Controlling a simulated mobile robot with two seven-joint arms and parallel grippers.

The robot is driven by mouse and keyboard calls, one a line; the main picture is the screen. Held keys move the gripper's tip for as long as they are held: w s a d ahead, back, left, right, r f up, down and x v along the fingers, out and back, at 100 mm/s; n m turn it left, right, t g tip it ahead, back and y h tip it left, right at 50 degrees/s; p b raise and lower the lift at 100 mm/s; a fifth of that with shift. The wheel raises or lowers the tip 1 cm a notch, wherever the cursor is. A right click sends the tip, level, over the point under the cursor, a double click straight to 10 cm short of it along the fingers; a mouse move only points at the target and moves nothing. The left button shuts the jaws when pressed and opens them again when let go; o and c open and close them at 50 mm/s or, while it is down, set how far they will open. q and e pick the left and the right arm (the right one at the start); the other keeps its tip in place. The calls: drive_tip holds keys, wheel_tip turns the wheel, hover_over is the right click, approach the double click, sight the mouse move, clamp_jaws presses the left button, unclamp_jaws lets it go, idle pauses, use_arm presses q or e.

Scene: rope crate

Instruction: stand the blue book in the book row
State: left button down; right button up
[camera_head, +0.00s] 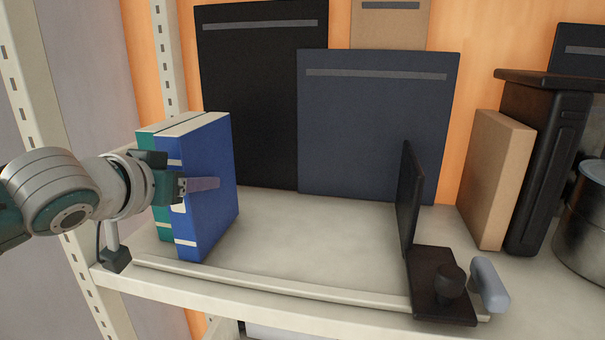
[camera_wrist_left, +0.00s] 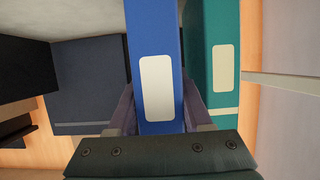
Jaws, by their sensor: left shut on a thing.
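The blue book (camera_head: 209,190) stands upright on the shelf at the left in the head view, right beside a green book (camera_head: 161,222). My left gripper (camera_head: 190,187) is shut on the blue book's spine end, one finger showing on its right face. In the left wrist view the blue book (camera_wrist_left: 155,45) lies between the two fingers (camera_wrist_left: 160,112), its pale label facing the camera. The green book (camera_wrist_left: 216,60) stands close along its right side there. Whether the blue book's bottom touches the shelf is hard to tell. My right gripper is not in view.
A black bookend (camera_head: 410,200) with a dark base and knob stands to the right on the shelf (camera_head: 310,240). Bare shelf lies between it and the blue book. Dark panels (camera_head: 375,130) stand behind. A tan box (camera_head: 492,180) and a metal pot (camera_head: 585,225) are at the right.

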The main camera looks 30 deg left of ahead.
use_arm(q)
drive_tip(key=shift+f+b, duration=0.35)
drive_tip(key=shift+f, duration=0.05)
drive_tip(key=c, duration=0.5)
unclamp_jaws()
drive_tip(key=shift+c, duration=0.2)
drive_tip(key=o, duration=0.3)
drive_tip(key=shift+f, duration=0.1)
drive_tip(key=b+v, duration=0.1)
drive_tip(key=v, duration=0.9)
